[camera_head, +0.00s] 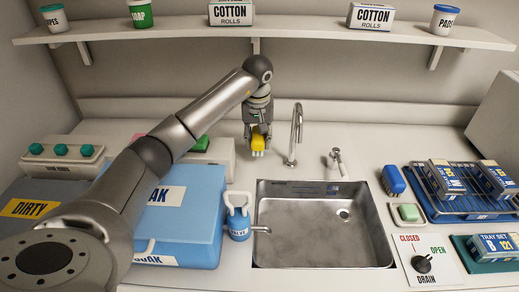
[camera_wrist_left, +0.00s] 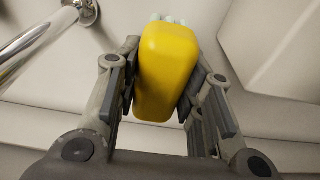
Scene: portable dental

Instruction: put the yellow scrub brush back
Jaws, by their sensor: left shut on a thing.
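The yellow scrub brush (camera_head: 259,142) is in my left gripper (camera_head: 257,132), behind and left of the sink. The brush has a yellow body with pale bristles pointing down in the head view. In the left wrist view the yellow scrub brush (camera_wrist_left: 167,70) fills the space between the two fingers of the left gripper (camera_wrist_left: 172,85), which are shut on its sides. The brush appears held above the counter; I cannot tell whether its bristles touch anything. My right gripper is not in view.
The sink (camera_head: 325,262) has a tall faucet (camera_head: 296,135) behind it. A blue bottle (camera_head: 238,217) and a large blue box (camera_head: 190,235) stand to its left. A blue brush (camera_head: 393,181), green soap (camera_head: 409,213) and blue rack (camera_head: 440,210) are at right. A shelf (camera_head: 300,32) runs above.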

